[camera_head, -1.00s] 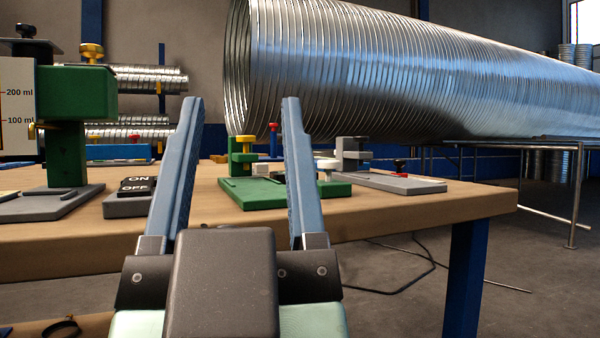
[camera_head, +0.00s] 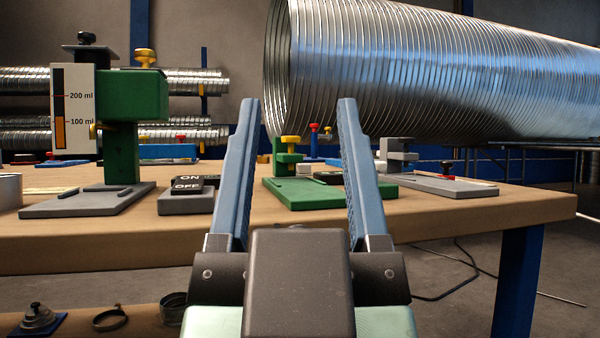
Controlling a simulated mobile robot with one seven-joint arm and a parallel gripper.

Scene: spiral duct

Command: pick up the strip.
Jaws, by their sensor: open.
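My gripper (camera_head: 298,102) is open and empty in the middle of the head view, its two blue fingers pointing away over the near edge of the wooden workbench (camera_head: 440,225). No strip can be picked out for certain. A thin pale strip-like piece (camera_head: 57,191) lies on the bench at the left, beside a grey base plate, well away from my gripper. Another pale narrow piece (camera_head: 468,182) shows on the grey fixture (camera_head: 430,186) at the right. The green clamp fixture (camera_head: 300,193) appears between and behind my fingers, partly covered by the right one.
A large spiral duct (camera_head: 400,75) stretches behind the bench to the right. A green stand (camera_head: 130,97) with a scale plate and an ON/OFF box (camera_head: 187,200) stand at the left. Rings (camera_head: 110,318) lie on a lower shelf. Bare bench shows at the front right.

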